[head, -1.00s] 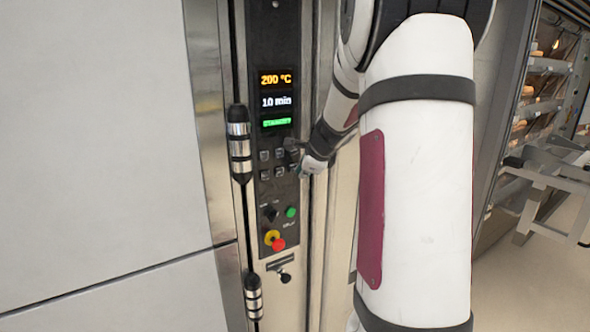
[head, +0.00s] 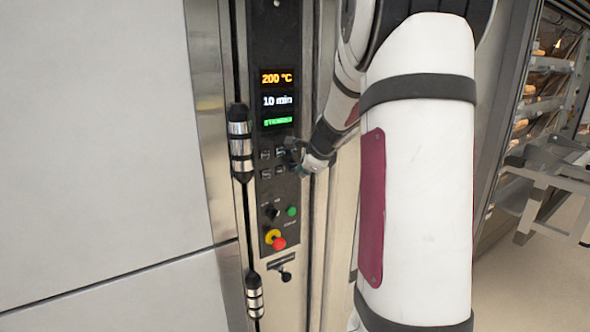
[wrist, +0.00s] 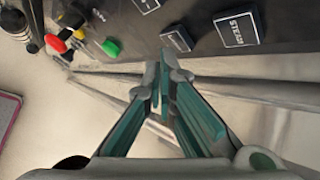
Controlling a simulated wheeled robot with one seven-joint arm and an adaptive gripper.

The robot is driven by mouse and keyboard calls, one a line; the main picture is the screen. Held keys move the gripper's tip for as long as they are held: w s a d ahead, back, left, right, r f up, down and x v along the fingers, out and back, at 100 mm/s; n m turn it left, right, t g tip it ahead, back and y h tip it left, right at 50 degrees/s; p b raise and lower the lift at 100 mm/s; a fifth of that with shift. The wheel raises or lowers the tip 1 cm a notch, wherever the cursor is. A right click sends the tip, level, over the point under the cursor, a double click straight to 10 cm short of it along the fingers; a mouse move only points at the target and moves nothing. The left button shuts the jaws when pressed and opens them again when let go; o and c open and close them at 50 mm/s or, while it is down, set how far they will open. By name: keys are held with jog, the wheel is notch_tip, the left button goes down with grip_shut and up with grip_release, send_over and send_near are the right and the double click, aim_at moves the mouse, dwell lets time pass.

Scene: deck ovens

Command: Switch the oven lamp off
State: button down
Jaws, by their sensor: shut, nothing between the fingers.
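The oven's dark control panel (head: 258,215) stands upright left of my arm. It carries several small square buttons (head: 266,174) below the displays; I cannot tell which one is the lamp's, or whether a lamp is lit. My gripper (head: 294,158) is in front of the right part of the button group and partly hides it. In the wrist view my gripper (wrist: 164,82) has its fingers together and empty. Dark square buttons with pale borders, one (wrist: 177,40) and another (wrist: 237,29), lie beyond the fingertips. I cannot tell whether the fingertips touch the panel.
Displays (head: 277,100) read 200 °C and 10 min, with a green line below. A black knob (head: 271,212), a green button (head: 291,211) and a red stop button with yellow collar (head: 278,244) sit lower. A vertical handle bar (head: 240,145) runs left of the panel.

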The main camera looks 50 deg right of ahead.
dwell(0.4)
jog(key=shift+w+d, duration=0.1)
jog(key=shift+w, duration=0.35)
jog(key=shift+s, duration=0.45)
jog(key=s+a+b, duration=0.1)
jog(key=s, duration=0.5)
jog(key=shift+a, duration=0.3)
dwell(0.3)
jog(key=shift+w, duration=0.1)
dwell(0.3)
